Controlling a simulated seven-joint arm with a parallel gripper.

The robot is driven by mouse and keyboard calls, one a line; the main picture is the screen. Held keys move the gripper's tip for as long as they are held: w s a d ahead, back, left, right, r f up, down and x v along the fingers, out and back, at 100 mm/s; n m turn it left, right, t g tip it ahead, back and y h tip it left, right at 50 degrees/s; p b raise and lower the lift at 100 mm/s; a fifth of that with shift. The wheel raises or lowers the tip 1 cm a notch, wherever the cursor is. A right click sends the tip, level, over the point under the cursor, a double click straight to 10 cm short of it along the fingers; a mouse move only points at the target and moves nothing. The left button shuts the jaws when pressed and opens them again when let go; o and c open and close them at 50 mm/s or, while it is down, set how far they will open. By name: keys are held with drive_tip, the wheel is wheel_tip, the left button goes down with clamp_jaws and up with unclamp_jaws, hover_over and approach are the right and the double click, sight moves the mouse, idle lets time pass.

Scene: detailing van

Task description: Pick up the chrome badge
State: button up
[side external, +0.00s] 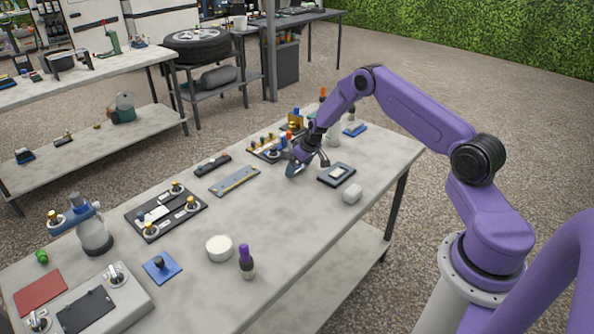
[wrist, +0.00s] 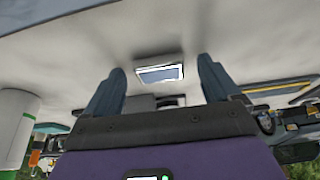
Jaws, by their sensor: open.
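A small pale, shiny rectangle that looks like the chrome badge (side external: 339,172) lies on a dark square pad (side external: 325,181) on the table in the side external view. My gripper (side external: 307,165) is low over the table, just left of the pad, and apart from it. In the wrist view my gripper (wrist: 162,85) is open, its two fingers wide apart with nothing held. A bright-framed flat rectangle (wrist: 160,73) shows beyond and between the fingertips; I cannot tell for sure that it is the badge.
A blue-grey strip tray (side external: 234,181) lies left of my gripper. A rack of small tools (side external: 268,149) and a blue pad (side external: 355,129) stand behind. The table's front right is clear.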

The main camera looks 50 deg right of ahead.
drive_tip(key=c, duration=1.1)
drive_tip(key=shift+c, duration=0.2)
drive_tip(key=shift+r, duration=0.1)
